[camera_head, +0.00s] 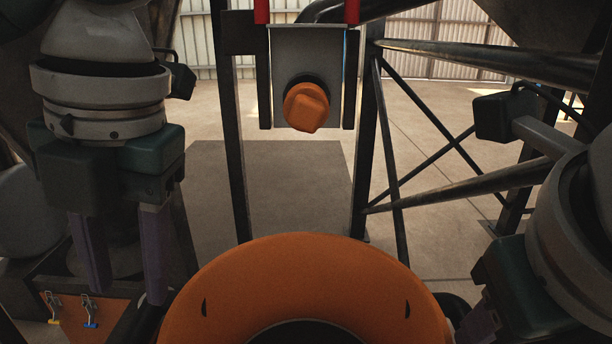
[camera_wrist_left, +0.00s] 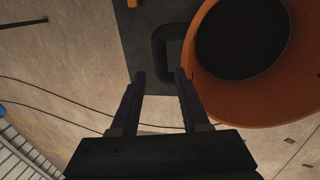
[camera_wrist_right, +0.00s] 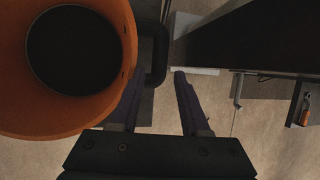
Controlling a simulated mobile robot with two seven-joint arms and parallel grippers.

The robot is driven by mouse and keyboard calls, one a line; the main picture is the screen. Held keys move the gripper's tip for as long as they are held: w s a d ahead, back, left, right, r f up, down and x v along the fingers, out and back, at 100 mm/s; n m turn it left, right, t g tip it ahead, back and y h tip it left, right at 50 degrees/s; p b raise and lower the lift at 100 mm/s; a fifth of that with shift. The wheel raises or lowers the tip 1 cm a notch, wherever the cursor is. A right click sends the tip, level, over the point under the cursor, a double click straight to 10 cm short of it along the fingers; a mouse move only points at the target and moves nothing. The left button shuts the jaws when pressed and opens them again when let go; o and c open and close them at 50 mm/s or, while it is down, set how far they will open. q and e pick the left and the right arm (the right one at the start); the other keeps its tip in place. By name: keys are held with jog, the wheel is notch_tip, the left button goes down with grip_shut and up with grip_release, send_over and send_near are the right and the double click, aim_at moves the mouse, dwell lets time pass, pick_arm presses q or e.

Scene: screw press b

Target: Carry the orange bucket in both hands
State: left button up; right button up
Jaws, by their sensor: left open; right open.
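The orange bucket (camera_head: 305,262) is at the bottom middle of the head view, its lower part cut off by the frame. It also shows in the left wrist view (camera_wrist_left: 205,98) and the right wrist view (camera_wrist_right: 125,40). It has a black loop handle on each side. My left gripper (camera_head: 125,297) is open beside the bucket, with the left handle (camera_wrist_left: 160,55) showing between its fingertips. My right gripper (camera_wrist_right: 160,74) is open on the other side, with the right handle (camera_wrist_right: 160,60) showing between its fingertips. Neither gripper visibly grips a handle; depth is unclear.
Beyond the bucket stands a dark metal frame (camera_head: 365,150) with diagonal bars, holding a grey panel with an orange knob (camera_head: 306,107). An orange board with small clamps (camera_head: 88,310) lies at the lower left. Open floor (camera_head: 440,200) shows behind the frame.

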pick_arm(q)
jog(key=shift+f, duration=0.1)
pick_arm(e)
jog(key=shift+f, duration=0.1)
pick_arm(q)
notch_tip(320, 180, down, 12)
jog(key=a, duration=0.2)
jog(key=shift+a+r, duration=0.15)
jog(key=shift+r, duration=0.05)
pick_arm(e)
jog(key=x, duration=0.9)
jog(key=shift+w+f, duration=0.2)
jog(key=shift+f, duration=0.15)
pick_arm(q)
jog(key=shift+c, duration=0.4)
pick_arm(e)
jog(key=shift+c, duration=0.4)
pick_arm(q)
grip_shut()
pick_arm(e)
grip_shut()
pick_arm(q)
jog(key=shift+r, duration=0.1)
pick_arm(e)
jog(key=shift+r, duration=0.1)
